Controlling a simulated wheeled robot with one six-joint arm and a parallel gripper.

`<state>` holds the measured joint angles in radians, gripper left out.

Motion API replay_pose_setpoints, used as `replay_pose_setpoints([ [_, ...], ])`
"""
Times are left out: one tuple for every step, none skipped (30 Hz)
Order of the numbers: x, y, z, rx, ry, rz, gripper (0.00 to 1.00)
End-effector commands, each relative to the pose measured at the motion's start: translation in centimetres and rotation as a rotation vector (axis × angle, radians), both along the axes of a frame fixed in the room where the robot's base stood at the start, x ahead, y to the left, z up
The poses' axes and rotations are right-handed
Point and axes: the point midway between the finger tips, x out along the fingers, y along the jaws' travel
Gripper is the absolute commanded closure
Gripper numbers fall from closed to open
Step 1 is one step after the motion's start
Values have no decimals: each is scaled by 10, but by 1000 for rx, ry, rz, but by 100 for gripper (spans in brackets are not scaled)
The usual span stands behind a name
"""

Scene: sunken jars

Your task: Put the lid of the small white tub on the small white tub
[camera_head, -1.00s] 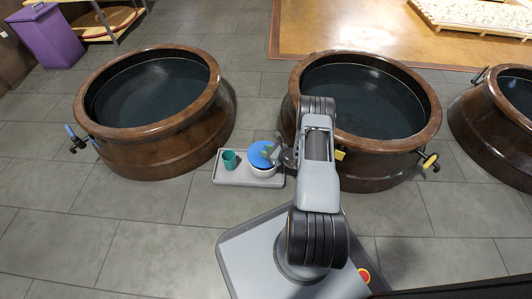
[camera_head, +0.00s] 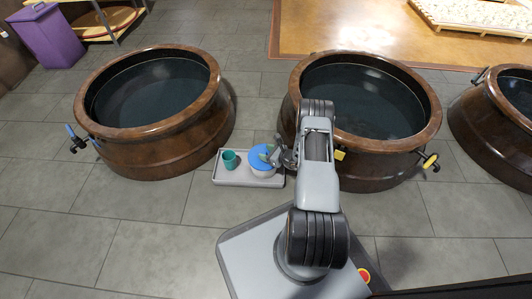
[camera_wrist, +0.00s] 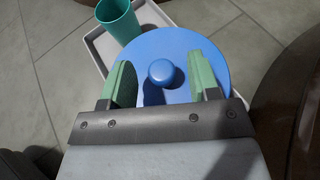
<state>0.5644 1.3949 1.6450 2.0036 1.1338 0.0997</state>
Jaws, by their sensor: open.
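The round blue lid (camera_head: 260,162) with a ball knob (camera_wrist: 160,72) lies flat on top of the small white tub (camera_head: 262,175), covering its mouth. The tub's wall shows just below the lid in the head view. In the wrist view the lid (camera_wrist: 185,48) hides the tub. My gripper (camera_head: 272,155) is over the lid. In the wrist view my gripper (camera_wrist: 160,62) is open, with one green finger on each side of the knob and gaps between them and it.
The tub stands on the right part of a light grey tray (camera_head: 232,182), with a teal cup (camera_head: 230,160) to its left. The cup (camera_wrist: 120,20) is close to the lid.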

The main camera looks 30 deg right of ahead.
Motion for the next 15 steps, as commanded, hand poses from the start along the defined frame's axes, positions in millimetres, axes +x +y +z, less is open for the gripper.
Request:
replay_pose_setpoints([
  [0, 0, 0, 0, 0, 0, 44],
  [0, 0, 0, 0, 0, 0, 44],
  [0, 0, 0, 0, 0, 0, 44],
  [0, 0, 0, 0, 0, 0, 44],
  [0, 0, 0, 0, 0, 0, 44],
  [0, 0, 1, 0, 0, 0, 44],
  [0, 0, 2, 0, 0, 0, 44],
  [0, 0, 4, 0, 0, 0, 44],
  [0, 0, 8, -1, 0, 0, 44],
  [1, 0, 12, -1, -2, 0, 44],
  [0, -1, 15, -1, -1, -1, 44],
  [-7, -5, 19, 2, 2, -4, 44],
  [-12, -8, 21, 1, 2, -4, 44],
  [-16, -11, 24, 1, 1, -5, 44],
  [-23, -15, 28, 1, 2, -5, 44],
])
